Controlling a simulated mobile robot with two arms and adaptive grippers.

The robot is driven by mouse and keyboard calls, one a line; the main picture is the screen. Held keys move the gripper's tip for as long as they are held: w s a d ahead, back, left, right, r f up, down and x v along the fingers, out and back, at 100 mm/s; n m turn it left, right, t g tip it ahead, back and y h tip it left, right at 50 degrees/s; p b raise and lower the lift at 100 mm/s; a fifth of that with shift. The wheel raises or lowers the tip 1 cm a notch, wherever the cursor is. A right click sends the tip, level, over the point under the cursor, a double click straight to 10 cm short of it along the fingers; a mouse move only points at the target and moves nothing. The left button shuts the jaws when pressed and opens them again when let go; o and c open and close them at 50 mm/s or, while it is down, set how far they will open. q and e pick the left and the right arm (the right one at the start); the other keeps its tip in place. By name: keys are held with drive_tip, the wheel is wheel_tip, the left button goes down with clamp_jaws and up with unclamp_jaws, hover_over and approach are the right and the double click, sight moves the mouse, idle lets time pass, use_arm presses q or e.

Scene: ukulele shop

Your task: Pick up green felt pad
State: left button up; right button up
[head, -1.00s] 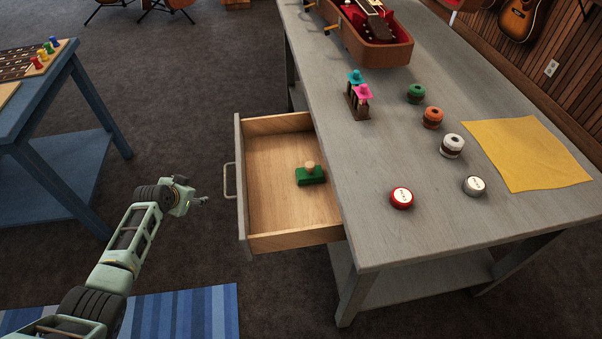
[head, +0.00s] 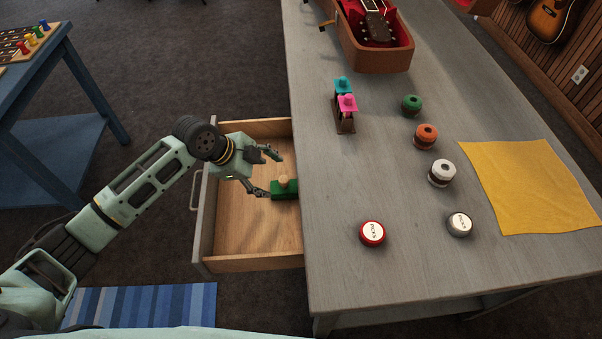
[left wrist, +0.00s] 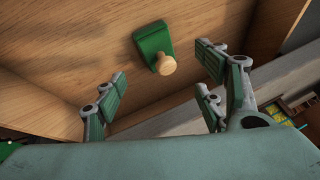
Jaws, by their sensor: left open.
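The green felt pad (head: 284,194) lies on the floor of the open drawer (head: 234,233), close to the table side. A round wooden knob (head: 284,181) stands on it. My left gripper (head: 272,173) is over the drawer, open and empty, with its fingers pointing toward the pad. In the left wrist view the pad (left wrist: 152,42) and its knob (left wrist: 166,65) show beyond and between the open fingers (left wrist: 165,88), apart from them. My right gripper is not in view.
The drawer's front wall (head: 204,222) and side walls surround the pad, with bare wood around it. The grey table (head: 335,190) holds a red tin (head: 372,233), a silver tin (head: 459,224), several spools and a yellow cloth (head: 528,188).

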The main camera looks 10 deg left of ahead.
sight(284, 191)
use_arm(q)
drive_tip(key=shift+d+f, duration=0.65)
drive_tip(key=shift+f, duration=0.2)
drive_tip(key=shift+d+f, duration=0.25)
drive_tip(key=shift+f, duration=0.35)
drive_tip(key=shift+d+f, duration=0.25)
drive_tip(key=shift+f, duration=0.3)
drive_tip(key=x, duration=0.2)
drive_tip(key=shift+w+d+f, duration=0.1)
drive_tip(key=shift+d+f, duration=0.05)
drive_tip(key=shift+f, duration=0.15)
drive_tip(key=shift+w+f, duration=0.1)
drive_tip(key=shift+f, duration=0.2)
drive_tip(key=c, duration=0.9)
drive_tip(key=shift+f, duration=0.1)
drive_tip(key=c, duration=0.4)
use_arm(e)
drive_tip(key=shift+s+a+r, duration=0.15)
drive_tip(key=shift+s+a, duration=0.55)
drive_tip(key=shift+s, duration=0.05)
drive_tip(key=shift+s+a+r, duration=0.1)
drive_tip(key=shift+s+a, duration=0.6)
